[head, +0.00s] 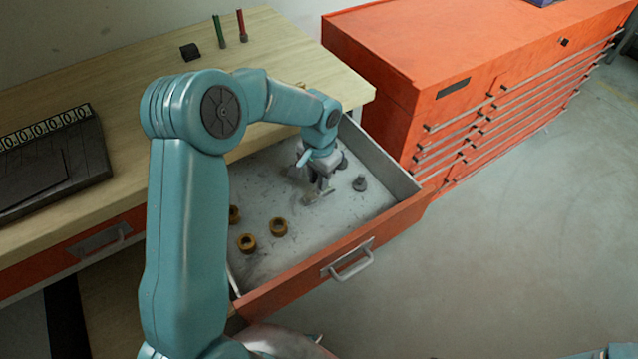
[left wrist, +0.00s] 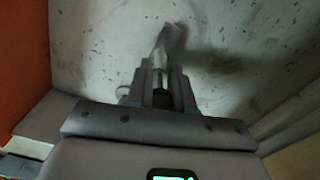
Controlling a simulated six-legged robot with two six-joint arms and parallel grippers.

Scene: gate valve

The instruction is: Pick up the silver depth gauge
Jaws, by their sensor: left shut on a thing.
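My left gripper (head: 321,187) reaches down into the open drawer (head: 340,262). Its jaws are shut on the silver depth gauge (head: 313,199), a small grey metal piece low between the fingertips. In the left wrist view, the gauge (left wrist: 168,42) sticks out beyond the fingers of the left gripper (left wrist: 161,85), with the speckled drawer floor behind it. I cannot tell whether the gauge still touches the floor. The fingers and arm hide part of it. My right gripper is not in view.
Several brass rings, one of them here (head: 247,243), lie in the drawer's left part. A dark grey knobbed part (head: 359,183) stands right of the gripper. An orange tool cabinet (head: 400,75) stands close at the right. The wooden bench (head: 120,75) holds a dark case (head: 50,160).

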